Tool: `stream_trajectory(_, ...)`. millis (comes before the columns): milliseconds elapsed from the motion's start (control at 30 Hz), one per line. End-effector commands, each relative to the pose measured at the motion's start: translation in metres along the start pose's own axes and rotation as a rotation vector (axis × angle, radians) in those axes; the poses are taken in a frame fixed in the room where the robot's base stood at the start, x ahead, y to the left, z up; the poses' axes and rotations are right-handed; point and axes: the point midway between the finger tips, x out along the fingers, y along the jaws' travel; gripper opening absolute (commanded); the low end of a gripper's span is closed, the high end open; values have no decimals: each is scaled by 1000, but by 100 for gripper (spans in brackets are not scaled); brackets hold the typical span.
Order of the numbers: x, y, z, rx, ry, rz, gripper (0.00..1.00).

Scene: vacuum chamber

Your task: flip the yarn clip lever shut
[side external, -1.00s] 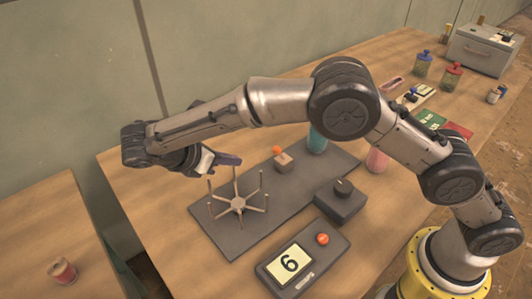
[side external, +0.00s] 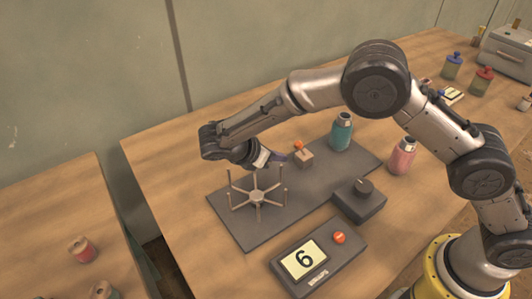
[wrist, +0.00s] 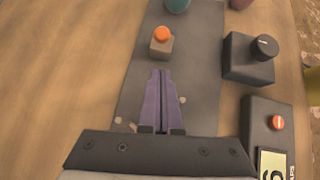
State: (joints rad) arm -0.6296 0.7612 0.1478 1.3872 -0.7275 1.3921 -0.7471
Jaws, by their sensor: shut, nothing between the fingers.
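The yarn clip appears to be the small tan block (side external: 304,159) with an orange tip (side external: 299,145), standing on the dark grey base plate (side external: 235,231). In the wrist view the orange tip (wrist: 162,34) sits over the top of the block (wrist: 161,48), ahead of my fingers. I cannot make out the lever's angle. My gripper (side external: 283,157) is just left of the block in the side view. Its purple fingers (wrist: 161,72) are shut together and empty, pointing at the block with a small gap in the wrist view.
A spoked wooden winder (side external: 257,197) with upright pegs stands below my gripper. A teal bottle (side external: 341,133) is behind the clip and a pink bottle (side external: 402,156) to the right. A dark knob box (side external: 358,201) and a display box showing 6 (side external: 318,258) are nearer the camera.

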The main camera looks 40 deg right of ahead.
Motion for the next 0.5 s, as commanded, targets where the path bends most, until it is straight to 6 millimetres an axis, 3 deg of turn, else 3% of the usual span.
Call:
stream_trajectory(200, 18, 0, 21, 2, 2, 1, 0)
stream_trajectory(500, 22, 0, 26, 1, 2, 1, 0)
